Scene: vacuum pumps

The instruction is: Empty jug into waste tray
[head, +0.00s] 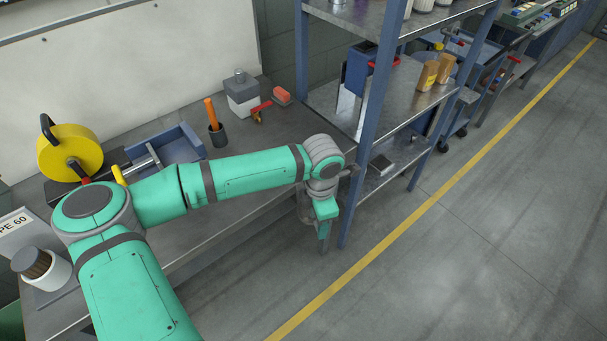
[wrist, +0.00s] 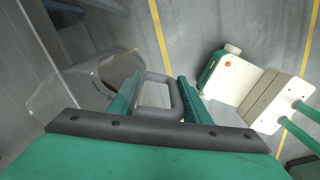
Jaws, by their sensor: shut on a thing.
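My gripper (head: 324,228) hangs beyond the front edge of the bench, near the shelf post. In the wrist view my gripper (wrist: 160,98) is shut on the grey loop handle (wrist: 158,80) of a see-through jug (wrist: 85,85). The jug is to the left of the fingers; its contents cannot be made out. In the head view the jug (head: 305,209) is mostly hidden behind my wrist. A blue open tray (head: 190,135) lies on the bench behind my arm, partly covered by it; I cannot tell whether it is the waste tray.
A blue-posted shelf rack (head: 365,125) stands close to the right of my gripper. The bench (head: 230,215) holds a yellow reel (head: 68,150), a dark cup with an orange-handled tool (head: 217,133) and a grey-white container (head: 240,95). The floor (head: 480,230) at right is clear.

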